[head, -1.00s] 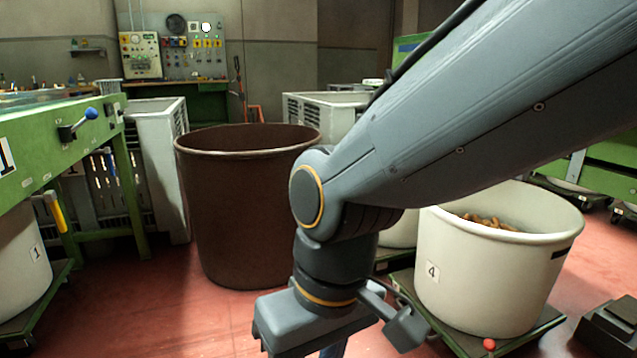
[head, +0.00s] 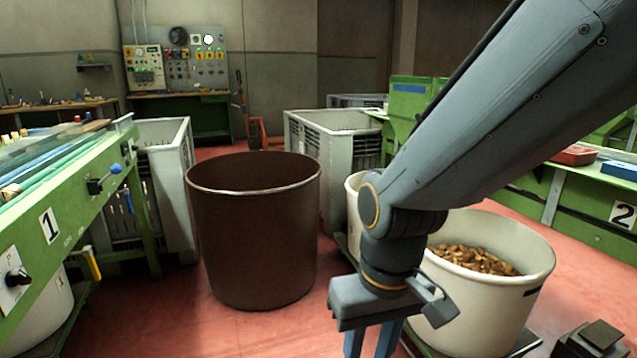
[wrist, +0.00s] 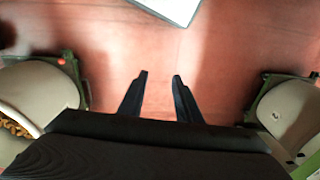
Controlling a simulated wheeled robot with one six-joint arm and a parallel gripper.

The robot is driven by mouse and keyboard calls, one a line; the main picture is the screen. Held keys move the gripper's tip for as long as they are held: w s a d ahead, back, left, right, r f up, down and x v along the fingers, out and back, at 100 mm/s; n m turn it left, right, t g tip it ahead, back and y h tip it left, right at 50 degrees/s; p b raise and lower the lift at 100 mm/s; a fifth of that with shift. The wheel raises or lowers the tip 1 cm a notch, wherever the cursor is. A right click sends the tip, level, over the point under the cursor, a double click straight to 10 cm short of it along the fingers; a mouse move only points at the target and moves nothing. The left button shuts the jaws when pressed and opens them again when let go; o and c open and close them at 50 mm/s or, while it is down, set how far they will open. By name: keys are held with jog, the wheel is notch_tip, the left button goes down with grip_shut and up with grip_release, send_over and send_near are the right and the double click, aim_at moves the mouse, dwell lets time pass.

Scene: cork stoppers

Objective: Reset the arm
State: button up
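My gripper (head: 370,342) hangs from my arm at the lower middle of the head view, pointing down. In the wrist view its two dark fingers (wrist: 161,76) are apart with bare red floor between them, so it is open and empty. In the head view the fingertips run off the bottom edge. A white bin of cork stoppers (head: 541,262) stands behind and right of the gripper, partly hidden by my arm. A large brown bin (head: 255,240) stands empty-looking to the left of the gripper; its bottom is not visible.
A green machine marked 1 (head: 75,225) lines the left side. A green bench marked 2 (head: 565,195) is at the right. Grey crates (head: 335,150) stand behind the brown bin. A dark pedal-like block (head: 590,340) is at the lower right. Red floor (head: 190,325) is clear in front.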

jog(key=s+d+r+m+h+p, duration=0.1)
jog(key=s+d+r+m+p, duration=0.1)
jog(key=d+r+p, duration=1)
jog(key=shift+s+r+m+p, duration=0.2)
jog(key=shift+r+m+p, duration=0.5)
jog(key=shift+r+p, duration=1.9)
jog(key=shift+d+f+p, duration=0.1)
jog(key=shift+f+p, duration=0.75)
jog(key=shift+f, duration=0.1)
